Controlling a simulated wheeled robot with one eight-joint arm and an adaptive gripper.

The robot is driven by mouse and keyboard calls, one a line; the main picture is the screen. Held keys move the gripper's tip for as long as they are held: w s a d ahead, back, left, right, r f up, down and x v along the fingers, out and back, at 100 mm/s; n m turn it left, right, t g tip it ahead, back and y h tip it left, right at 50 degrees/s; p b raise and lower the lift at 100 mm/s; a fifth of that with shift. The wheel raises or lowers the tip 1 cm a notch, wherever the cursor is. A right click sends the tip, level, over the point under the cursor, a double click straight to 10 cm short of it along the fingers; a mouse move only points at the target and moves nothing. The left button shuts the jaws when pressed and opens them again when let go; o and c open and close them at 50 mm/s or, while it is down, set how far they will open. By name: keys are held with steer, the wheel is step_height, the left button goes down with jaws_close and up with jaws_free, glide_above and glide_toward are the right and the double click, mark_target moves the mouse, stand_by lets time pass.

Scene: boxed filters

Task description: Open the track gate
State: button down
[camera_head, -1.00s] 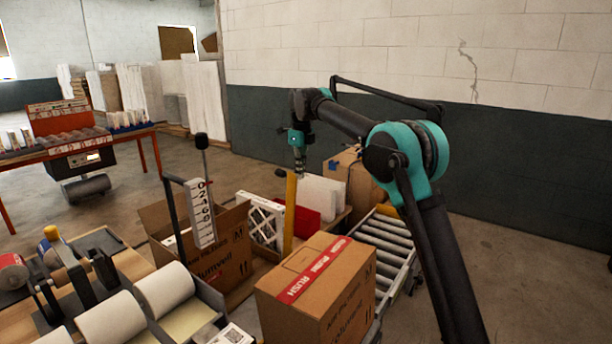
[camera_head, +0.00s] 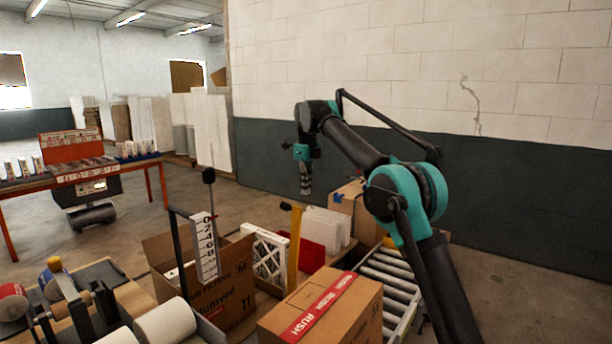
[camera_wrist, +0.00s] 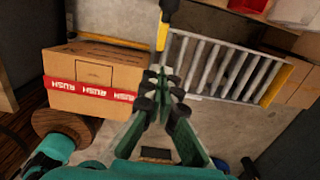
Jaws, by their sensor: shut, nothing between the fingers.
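The track gate appears to be the yellow upright bar (camera_head: 294,250) with a black top, beside the roller track (camera_head: 388,282). In the wrist view the yellow bar (camera_wrist: 163,36) stands at the left end of the track (camera_wrist: 225,68), its black end at the top edge. My gripper (camera_head: 306,191) is above and slightly right of the bar's top in the head view, pointing down. Its fingers (camera_wrist: 165,78) are shut and empty, apart from the bar. The bar's foot is hidden behind the boxes in the head view.
A taped RUSH carton (camera_head: 325,308) stands in front of the bar; it is left of my fingers in the wrist view (camera_wrist: 100,75). An open carton (camera_head: 225,285), a white-framed filter (camera_head: 267,257) and a scale post (camera_head: 205,247) stand left. Floor at far right is clear.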

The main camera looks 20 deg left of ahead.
step_height(320, 180, up, 5)
steer(key=w+d+f+n+t, duration=0.1)
steer(key=d+f+n, duration=0.15)
steer(key=d, duration=0.45)
steer(key=w+d+f+n, duration=0.1)
steer(key=w+d+n, duration=0.15)
steer(key=d, duration=0.45)
steer(key=s+d+f+n+t, duration=0.1)
steer(key=s+d+f+n, duration=0.25)
steer(key=d, duration=0.45)
steer(key=s+d+f+n, duration=0.3)
steer(key=s+d+f, duration=0.15)
steer(key=d, duration=0.25)
steer(key=s+d+f+n, duration=0.3)
steer(key=s+d+f, duration=0.3)
steer(key=s, duration=0.4)
steer(key=s+d+f+n+t, duration=0.1)
steer(key=s+d+f+n, duration=0.3)
steer(key=s+f, duration=0.5)
steer(key=s+d+f+n+t, duration=0.1)
steer(key=s+d+f+n, duration=0.2)
steer(key=s+d+f, duration=0.5)
steer(key=s, duration=0.3)
steer(key=shift+s+d+f, duration=0.2)
steer(key=shift+s+d, duration=0.05)
steer(key=shift+d, duration=0.05)
